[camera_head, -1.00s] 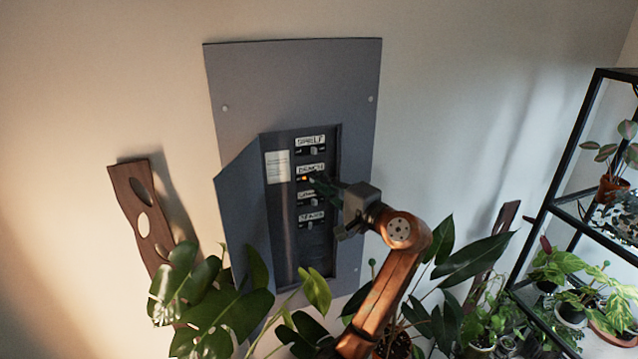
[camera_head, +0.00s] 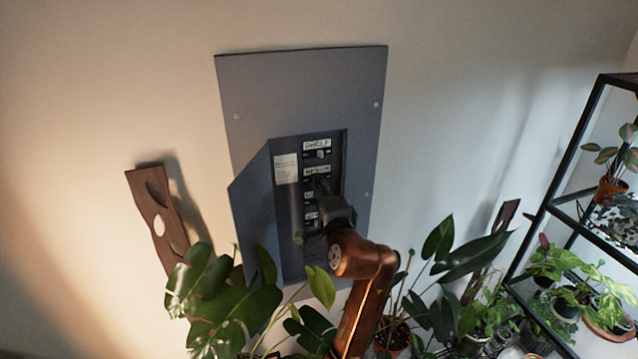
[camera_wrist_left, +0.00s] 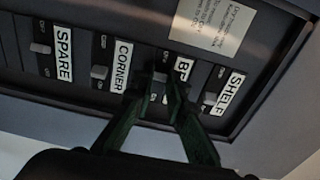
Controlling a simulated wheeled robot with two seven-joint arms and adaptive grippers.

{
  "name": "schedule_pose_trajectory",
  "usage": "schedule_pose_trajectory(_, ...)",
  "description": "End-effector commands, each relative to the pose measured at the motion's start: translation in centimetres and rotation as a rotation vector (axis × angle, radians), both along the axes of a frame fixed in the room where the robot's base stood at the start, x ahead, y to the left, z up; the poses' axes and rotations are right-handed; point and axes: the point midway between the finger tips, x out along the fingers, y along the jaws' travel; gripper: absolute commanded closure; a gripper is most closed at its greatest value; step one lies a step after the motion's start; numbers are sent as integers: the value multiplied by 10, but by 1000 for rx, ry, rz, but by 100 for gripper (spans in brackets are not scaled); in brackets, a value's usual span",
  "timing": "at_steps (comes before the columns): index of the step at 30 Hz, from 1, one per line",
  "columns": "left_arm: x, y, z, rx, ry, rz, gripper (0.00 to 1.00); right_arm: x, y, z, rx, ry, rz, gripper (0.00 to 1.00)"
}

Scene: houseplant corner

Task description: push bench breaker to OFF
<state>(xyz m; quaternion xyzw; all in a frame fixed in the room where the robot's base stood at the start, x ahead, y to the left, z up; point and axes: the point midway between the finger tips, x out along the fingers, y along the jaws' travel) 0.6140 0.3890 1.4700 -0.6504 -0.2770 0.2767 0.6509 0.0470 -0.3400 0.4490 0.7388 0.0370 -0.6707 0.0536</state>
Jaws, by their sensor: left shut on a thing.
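The bench breaker (camera_head: 317,171) is the second row from the top in the recessed breaker panel, below the shelf breaker (camera_head: 320,154). My left gripper (camera_head: 322,188) reaches up to it from below right. In the left wrist view, the dark green fingers (camera_wrist_left: 168,84) close at the bench row, covering most of its switch and part of the label, of which a "B" (camera_wrist_left: 183,68) shows. My right gripper is not in view.
The corner breaker (camera_wrist_left: 99,73) and spare breaker (camera_wrist_left: 40,48) sit on the other side of my fingers from the shelf breaker. The panel's grey door (camera_head: 252,210) stands open on the left. Leafy plants (camera_head: 215,295) crowd below; a black shelf rack (camera_head: 558,195) stands right.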

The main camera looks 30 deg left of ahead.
Motion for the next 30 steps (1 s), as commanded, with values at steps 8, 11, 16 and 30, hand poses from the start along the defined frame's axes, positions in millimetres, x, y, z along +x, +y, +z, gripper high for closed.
schedule_pose_trajectory(8, 0, 0, -1, -2, 2, 1, 76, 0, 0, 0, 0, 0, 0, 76)
schedule_pose_trajectory(11, 0, 0, -1, -1, 1, 1, 70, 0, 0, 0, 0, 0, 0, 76)
schedule_pose_trajectory(16, 0, 0, -1, -1, 1, 1, 70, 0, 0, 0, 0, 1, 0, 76)
schedule_pose_trajectory(30, -39, -42, -1, -3, 0, -3, 70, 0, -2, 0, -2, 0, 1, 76)
